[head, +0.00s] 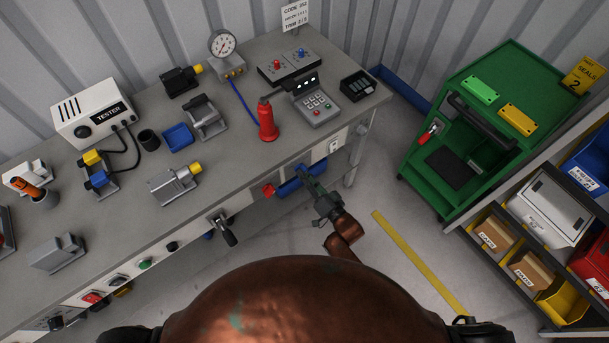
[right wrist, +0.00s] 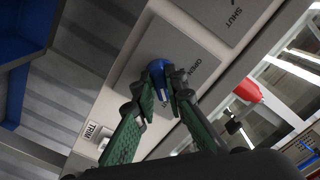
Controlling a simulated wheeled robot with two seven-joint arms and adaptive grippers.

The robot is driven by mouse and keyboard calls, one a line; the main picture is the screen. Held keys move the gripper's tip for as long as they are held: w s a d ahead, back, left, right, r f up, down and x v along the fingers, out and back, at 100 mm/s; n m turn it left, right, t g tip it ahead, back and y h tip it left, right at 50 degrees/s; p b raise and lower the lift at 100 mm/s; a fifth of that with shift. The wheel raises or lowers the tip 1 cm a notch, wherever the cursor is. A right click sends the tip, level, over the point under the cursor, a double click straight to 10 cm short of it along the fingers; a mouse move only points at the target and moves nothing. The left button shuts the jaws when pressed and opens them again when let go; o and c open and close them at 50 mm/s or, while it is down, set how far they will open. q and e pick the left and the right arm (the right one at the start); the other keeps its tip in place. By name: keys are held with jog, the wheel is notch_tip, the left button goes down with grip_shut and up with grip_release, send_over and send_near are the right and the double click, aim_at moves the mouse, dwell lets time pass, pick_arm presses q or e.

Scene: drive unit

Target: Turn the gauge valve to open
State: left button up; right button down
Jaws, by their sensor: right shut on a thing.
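A blue valve handle (right wrist: 157,72) sits on a grey plate (right wrist: 150,42) on the bench front. The plate carries the word OPEN beside the handle and SHUT farther along. My right gripper (right wrist: 163,88) has its green fingers closed on both sides of the blue handle. In the head view my right gripper (head: 305,178) is at the bench's front edge and hides the handle. The round gauge (head: 222,45) stands at the back of the bench, with a blue hose running from its base toward the front. My left gripper is not in view.
A red handle (head: 268,190) is on the bench front just left of my right gripper; it also shows in the wrist view (right wrist: 245,92). A black lever (head: 224,230) sticks out farther left.

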jog(key=shift+w+d+n, duration=0.1)
jog(key=shift+w+n, duration=0.05)
jog(key=shift+n, duration=8.55)
jog(key=c, duration=2)
grip_release()
jog(key=shift+o, duration=0.2)
jog(key=shift+d, duration=0.1)
jog(key=v, duration=1.2)
